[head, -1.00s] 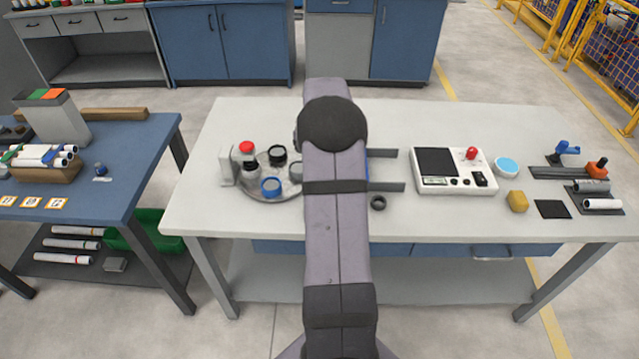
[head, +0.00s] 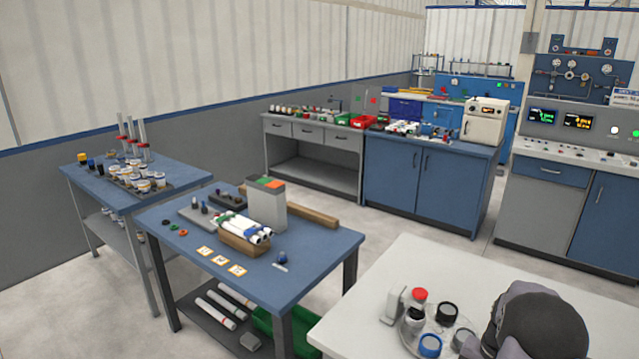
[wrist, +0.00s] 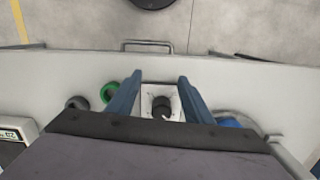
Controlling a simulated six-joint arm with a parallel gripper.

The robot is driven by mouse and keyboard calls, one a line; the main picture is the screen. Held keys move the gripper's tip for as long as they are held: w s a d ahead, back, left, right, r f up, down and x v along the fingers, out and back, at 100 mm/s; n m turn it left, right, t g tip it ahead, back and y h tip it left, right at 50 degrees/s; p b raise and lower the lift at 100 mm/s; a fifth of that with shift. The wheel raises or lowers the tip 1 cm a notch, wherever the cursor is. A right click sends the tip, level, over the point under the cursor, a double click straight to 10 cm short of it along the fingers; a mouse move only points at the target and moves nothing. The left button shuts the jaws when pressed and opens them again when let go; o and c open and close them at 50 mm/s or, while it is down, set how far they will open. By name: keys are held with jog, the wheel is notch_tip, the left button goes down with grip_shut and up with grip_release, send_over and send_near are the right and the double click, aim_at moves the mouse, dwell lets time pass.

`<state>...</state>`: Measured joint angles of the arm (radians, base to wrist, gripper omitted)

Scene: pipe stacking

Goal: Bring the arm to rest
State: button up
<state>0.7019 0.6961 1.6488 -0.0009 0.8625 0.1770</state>
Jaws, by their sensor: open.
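My gripper (wrist: 160,77) shows in the wrist view with its two blue fingers spread apart, open and empty. Below and between the fingers is a white square plate (wrist: 147,93) with a short black cylindrical piece (wrist: 161,107) on it. The fingers look clear of the piece on both sides. In the head view only a rounded dark joint of my arm (head: 541,328) shows at the lower right, over the white table (head: 420,262). My gripper is outside that view.
A green ring (wrist: 108,92) and a dark ring (wrist: 76,102) lie left of the fingers. Jars, one with a red lid (head: 420,295), stand on a round tray left of my arm. A blue table (head: 330,262) with white tubes (head: 236,229) stands farther left.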

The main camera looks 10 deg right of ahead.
jog(key=s+a+r+n+g, duration=0.1)
jog(key=s+a+r+n, duration=0.15)
jog(key=s+a, duration=0.65)
jog(key=s+a+r+n, duration=0.1)
jog(key=s+a+n, duration=0.4)
jog(key=a, duration=0.8)
jog(key=w+a+r+n+t, duration=0.1)
jog(key=w+a+r+n, duration=0.1)
jog(key=a+r, duration=0.2)
jog(key=a, duration=0.2)
jog(key=shift+a+t+h, duration=0.3)
